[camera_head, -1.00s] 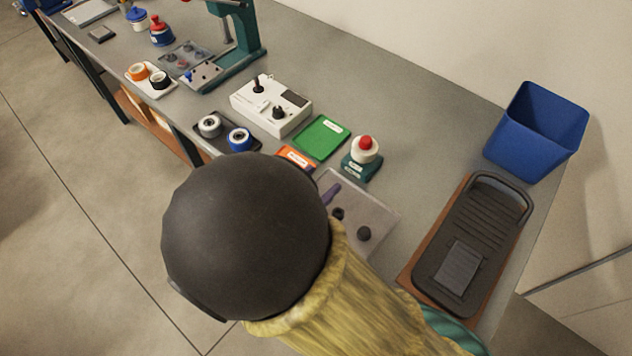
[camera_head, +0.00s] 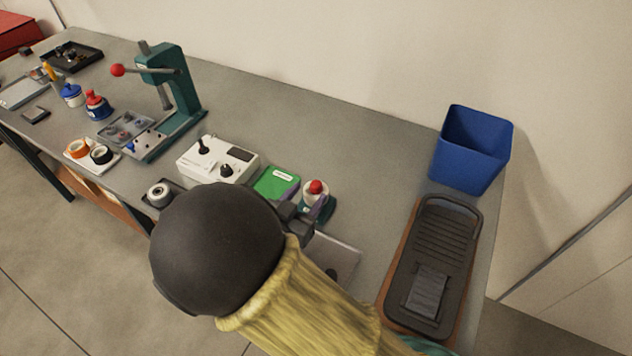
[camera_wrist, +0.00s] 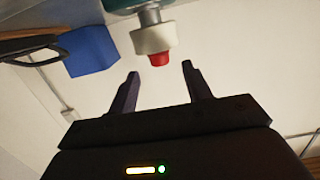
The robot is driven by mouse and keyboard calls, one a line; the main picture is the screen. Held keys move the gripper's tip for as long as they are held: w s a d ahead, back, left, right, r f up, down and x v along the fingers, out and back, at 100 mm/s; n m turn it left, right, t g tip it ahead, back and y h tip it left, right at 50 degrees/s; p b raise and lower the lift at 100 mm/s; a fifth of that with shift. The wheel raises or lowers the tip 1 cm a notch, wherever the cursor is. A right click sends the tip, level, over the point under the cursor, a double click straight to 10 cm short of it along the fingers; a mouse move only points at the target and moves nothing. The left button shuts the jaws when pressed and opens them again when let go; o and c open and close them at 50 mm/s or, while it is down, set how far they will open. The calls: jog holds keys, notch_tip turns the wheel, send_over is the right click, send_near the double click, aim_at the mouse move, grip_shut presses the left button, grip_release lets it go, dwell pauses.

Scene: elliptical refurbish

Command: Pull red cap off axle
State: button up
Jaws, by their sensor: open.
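The red cap (camera_head: 316,187) tops a white wheel (camera_head: 307,199) on a teal stand (camera_head: 330,212) near the middle of the bench. In the wrist view, the red cap (camera_wrist: 159,59) sticks out from the white wheel (camera_wrist: 152,39), with a short grey axle (camera_wrist: 149,16) behind it. My gripper (camera_wrist: 161,68) is open and empty. Its two dark fingers stand on either side of the cap in the wrist picture, and I see no contact. In the head view my gripper (camera_head: 314,209) is close in front of the stand, mostly hidden behind my dark arm joint.
A green tray (camera_head: 276,184) and a white control box (camera_head: 217,160) stand left of the stand. A teal press (camera_head: 180,90) stands further left. The bench behind the stand is clear.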

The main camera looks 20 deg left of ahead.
aim_at(313, 188)
jog(key=w, duration=0.5)
jog(key=shift+w+d+f, duration=0.1)
jog(key=shift+d+f, duration=0.1)
jog(key=shift+f, duration=0.2)
jog(key=c, duration=1)
grip_shut()
